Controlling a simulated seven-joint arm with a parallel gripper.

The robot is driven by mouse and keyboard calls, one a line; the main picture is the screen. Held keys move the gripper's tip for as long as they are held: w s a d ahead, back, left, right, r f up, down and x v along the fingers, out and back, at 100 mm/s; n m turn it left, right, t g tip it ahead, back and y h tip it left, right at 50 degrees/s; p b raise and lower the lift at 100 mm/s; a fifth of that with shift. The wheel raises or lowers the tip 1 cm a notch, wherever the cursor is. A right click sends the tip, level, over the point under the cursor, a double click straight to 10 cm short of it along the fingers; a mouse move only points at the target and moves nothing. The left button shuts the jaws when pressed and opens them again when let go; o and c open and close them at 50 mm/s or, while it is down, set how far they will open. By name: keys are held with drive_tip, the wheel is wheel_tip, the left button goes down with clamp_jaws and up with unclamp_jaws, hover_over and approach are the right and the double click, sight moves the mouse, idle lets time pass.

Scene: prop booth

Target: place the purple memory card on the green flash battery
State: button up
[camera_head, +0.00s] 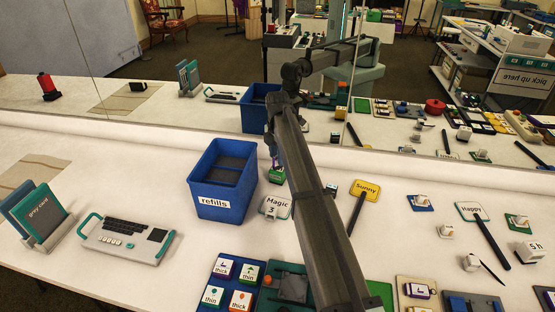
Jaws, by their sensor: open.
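My gripper (273,156) points down just right of the blue bin, mostly hidden behind my own dark arm. It is open. A small green block (277,175) with a pale top stands on the white table directly below the fingertips; it may be the green flash battery. A bit of purple (274,163) shows between the fingers and the green block and may be the purple memory card. I cannot tell whether it touches the block.
A blue bin marked "refills" (222,204) stands close left of my gripper. Label tiles (227,268) fill the front; signs and small blocks crowd the right. A mirror behind reflects the table. White table between keyboard and bin is clear.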

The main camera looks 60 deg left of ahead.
wheel_tip(320, 180, up, 10)
idle(0.4)
drive_tip(key=shift+w, duration=0.1)
